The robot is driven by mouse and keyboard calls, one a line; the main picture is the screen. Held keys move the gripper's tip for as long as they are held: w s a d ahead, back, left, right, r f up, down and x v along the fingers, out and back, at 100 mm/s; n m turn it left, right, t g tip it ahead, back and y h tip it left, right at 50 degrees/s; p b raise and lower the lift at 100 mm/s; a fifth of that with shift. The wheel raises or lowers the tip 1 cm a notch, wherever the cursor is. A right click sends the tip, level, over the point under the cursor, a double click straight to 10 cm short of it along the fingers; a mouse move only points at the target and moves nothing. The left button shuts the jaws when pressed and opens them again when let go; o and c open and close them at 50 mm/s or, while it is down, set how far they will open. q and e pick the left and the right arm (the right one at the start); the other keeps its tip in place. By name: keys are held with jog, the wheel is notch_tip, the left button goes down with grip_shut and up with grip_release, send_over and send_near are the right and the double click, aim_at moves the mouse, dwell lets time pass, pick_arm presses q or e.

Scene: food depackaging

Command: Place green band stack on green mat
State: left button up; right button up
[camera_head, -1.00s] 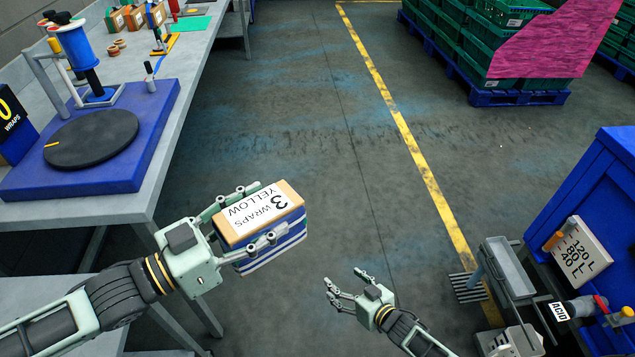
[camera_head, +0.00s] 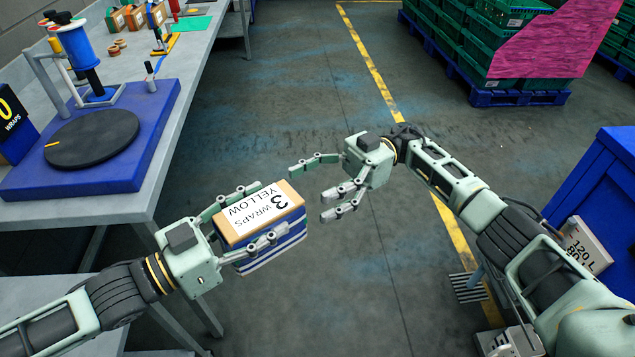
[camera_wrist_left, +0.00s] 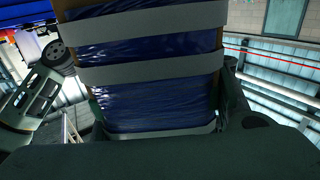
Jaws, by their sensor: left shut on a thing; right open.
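My left gripper (camera_head: 270,207) is shut on a box (camera_head: 262,215) labelled "3 WRAPS YELLOW", in mid-air beside the table. The box is orange-brown with blue wrap and pale bands; its banded side fills the left wrist view (camera_wrist_left: 150,90). My right gripper (camera_head: 308,193) is open and empty, just right of the box, its fingers pointing at it and apart from it. A green mat (camera_head: 190,27) lies far back on the table. Several small packs stand left of it; one with green (camera_head: 115,19) is at the left. Whether it is the green band stack is too small to tell.
The grey table (camera_head: 100,208) holds a blue base with a black turntable (camera_head: 92,141) and a blue film roll (camera_head: 74,45). A blue cabinet (camera_head: 600,190) stands right. Floor between is clear.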

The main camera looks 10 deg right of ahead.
aim_at(260, 216)
pick_arm(q)
jog(key=shift+r, duration=0.1)
pick_arm(e)
jog(key=shift+n+g+h, duration=0.3)
jog(key=shift+g, duration=0.1)
jog(key=x, duration=0.8)
jog(key=r+x, duration=0.1)
jog(key=x, duration=0.3)
jog(key=shift+s+d, duration=0.2)
jog(key=shift+s, duration=0.1)
jog(key=c, duration=1.4)
pick_arm(q)
jog(key=o, duration=1.6)
pick_arm(e)
jog(key=shift+c, duration=0.9)
pick_arm(q)
jog(key=shift+a, duration=0.1)
